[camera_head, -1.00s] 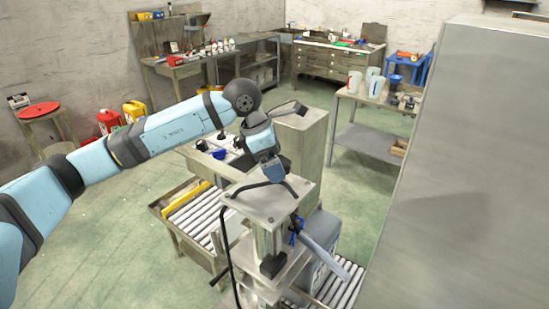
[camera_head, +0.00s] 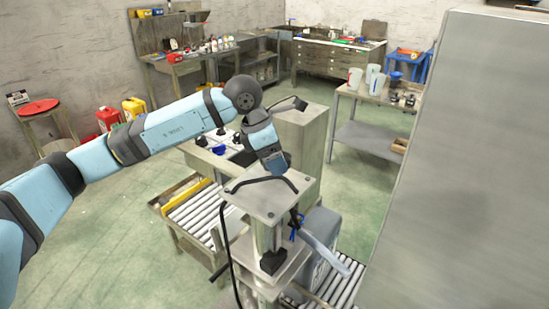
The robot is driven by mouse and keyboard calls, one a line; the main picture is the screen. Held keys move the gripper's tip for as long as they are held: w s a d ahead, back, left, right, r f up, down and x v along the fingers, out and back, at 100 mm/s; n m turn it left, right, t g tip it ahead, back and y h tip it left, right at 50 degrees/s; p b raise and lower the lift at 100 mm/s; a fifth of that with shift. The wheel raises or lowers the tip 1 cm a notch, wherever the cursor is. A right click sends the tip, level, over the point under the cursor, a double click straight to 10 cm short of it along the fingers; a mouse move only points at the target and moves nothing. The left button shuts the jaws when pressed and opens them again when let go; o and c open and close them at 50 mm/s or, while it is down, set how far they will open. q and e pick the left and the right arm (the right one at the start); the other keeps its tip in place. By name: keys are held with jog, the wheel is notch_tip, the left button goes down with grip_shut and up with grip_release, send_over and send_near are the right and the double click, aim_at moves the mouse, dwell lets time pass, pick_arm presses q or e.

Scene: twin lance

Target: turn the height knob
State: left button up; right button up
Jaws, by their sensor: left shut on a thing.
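A steel machine column with a flat top plate (camera_head: 262,204) stands in the middle of the view, above a roller conveyor. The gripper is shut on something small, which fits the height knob. The knob itself is hidden by the gripper and bar, so I cannot see its shape or angle. My right gripper is not in view.
A roller conveyor (camera_head: 193,209) runs left of the column, and a grey canister (camera_head: 321,231) stands at its right. A tall grey cabinet (camera_head: 460,170) blocks the right side. A black cable hangs down the column's left. Green floor is open at left.

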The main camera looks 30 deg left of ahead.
pick_arm(q)
jog(key=n+b, duration=0.2)
jog(key=shift+f+n+t+y, duration=0.1)
jog(key=shift+n+t+y, duration=0.3)
jog(key=shift+n+t+y+b, duration=0.3)
jog(key=shift+n+y+b, duration=0.1)
jog(key=shift+n+b, duration=0.6)
jog(key=shift+n, duration=0.3)
jog(key=shift+r, duration=0.2)
jog(key=o, duration=0.9)
jog(key=b+v, duration=0.1)
jog(key=v, duration=1.3)
jog(key=shift+d, duration=0.15)
jog(key=shift+f, duration=0.1)
